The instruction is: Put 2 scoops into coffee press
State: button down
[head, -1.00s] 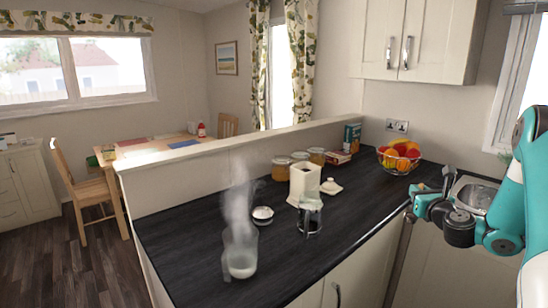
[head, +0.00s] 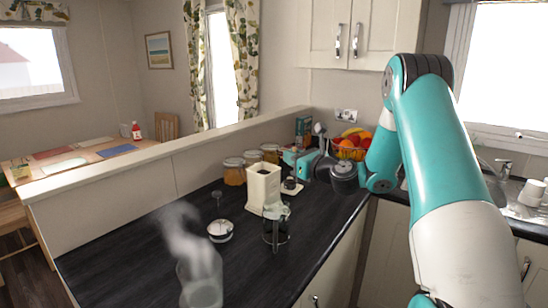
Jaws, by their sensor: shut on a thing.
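The glass coffee press (head: 276,232) stands upright and open-topped on the dark counter. Its lid with plunger rod (head: 220,230) lies to its left. A white canister (head: 262,188) stands just behind the press. My gripper (head: 292,174) is to the right of the canister, above the counter and behind the press. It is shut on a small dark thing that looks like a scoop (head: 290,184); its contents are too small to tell. The canister's white lid (head: 292,190) lies below, partly hidden.
A steaming glass jug (head: 201,290) stands at the counter's near left. Several jars (head: 234,172) line the low wall. A fruit bowl (head: 352,150) is behind my wrist. The counter right of the press is clear.

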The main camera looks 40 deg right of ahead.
jog(key=a+r+n+y, duration=0.2)
jog(key=a, duration=0.3)
jog(key=w+a+f+n+g+h+p, duration=0.3)
jog(key=a+f+n+g+h, duration=0.4)
jog(key=f+n, duration=0.3)
jog(key=shift+w+a+f+g+p, duration=0.2)
jog(key=shift+a+f+g+p, duration=0.1)
jog(key=shift+f+p, duration=0.5)
jog(key=shift+s+r, duration=0.1)
dwell(1.2)
